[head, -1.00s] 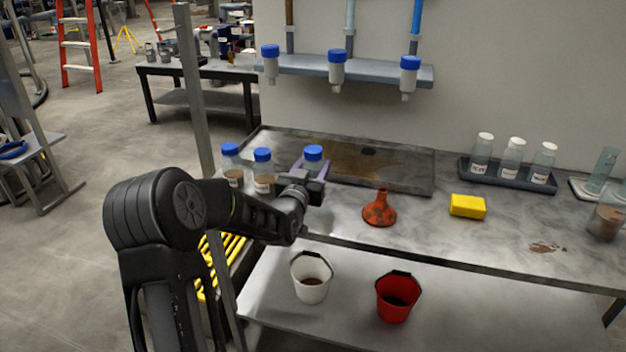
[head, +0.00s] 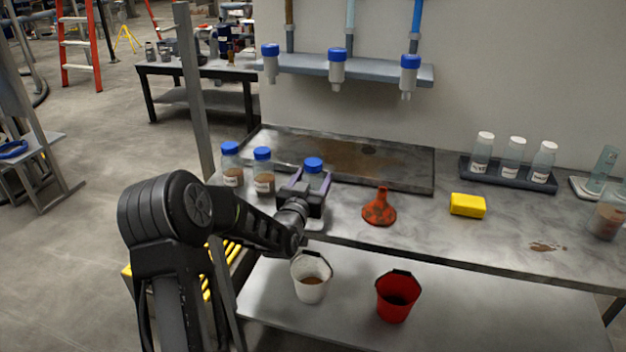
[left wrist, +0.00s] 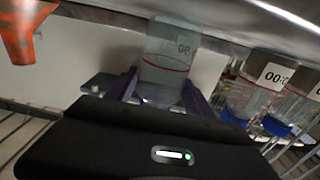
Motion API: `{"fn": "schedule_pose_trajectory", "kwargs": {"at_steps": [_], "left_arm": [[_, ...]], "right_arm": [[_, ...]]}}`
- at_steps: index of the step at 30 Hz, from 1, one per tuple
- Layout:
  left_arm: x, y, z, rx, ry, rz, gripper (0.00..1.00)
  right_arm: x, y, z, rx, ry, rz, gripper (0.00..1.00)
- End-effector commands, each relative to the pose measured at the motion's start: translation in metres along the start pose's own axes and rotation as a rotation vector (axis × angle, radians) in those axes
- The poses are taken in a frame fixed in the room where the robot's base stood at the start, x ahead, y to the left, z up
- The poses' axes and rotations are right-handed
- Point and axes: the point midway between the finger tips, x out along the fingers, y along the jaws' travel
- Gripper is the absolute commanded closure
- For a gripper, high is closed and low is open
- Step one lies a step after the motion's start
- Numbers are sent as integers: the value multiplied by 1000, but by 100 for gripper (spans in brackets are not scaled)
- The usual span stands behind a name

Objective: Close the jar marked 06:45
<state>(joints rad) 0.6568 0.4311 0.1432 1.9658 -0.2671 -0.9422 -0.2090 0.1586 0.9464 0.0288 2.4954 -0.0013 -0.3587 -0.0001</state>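Three clear jars with blue lids stand at the left end of the bench in the head view: a left jar (head: 231,174), a middle jar (head: 263,182) and a right jar (head: 315,179). My left gripper (head: 304,195) is around the right jar from the front, its fingers at either side. A blue lid (head: 313,163) shows on top of it. The inverted left wrist view shows this jar (left wrist: 168,65) between the fingers (left wrist: 160,95); its partly seen label seems to read 06. My right gripper is out of view.
An orange funnel (head: 379,209) and a yellow sponge (head: 467,205) lie to the right. A shallow metal tray (head: 410,184) is behind. White-capped bottles stand in a rack (head: 507,178). White (head: 311,285) and red (head: 397,298) buckets are on the lower shelf.

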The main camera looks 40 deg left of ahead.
Motion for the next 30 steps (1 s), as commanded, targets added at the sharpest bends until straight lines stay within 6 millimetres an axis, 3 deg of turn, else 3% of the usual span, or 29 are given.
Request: {"fn": "schedule_pose_trajectory", "kwargs": {"at_steps": [3,15,20,30], "left_arm": [[0,0,0,0,0,0,29],[-1,0,-4,0,-1,0,29],[-21,0,-2,2,-1,0,29],[-89,0,-2,0,-1,-1,29]], "right_arm": [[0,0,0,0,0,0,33],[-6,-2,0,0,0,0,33],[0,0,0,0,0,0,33],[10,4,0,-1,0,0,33]]}}
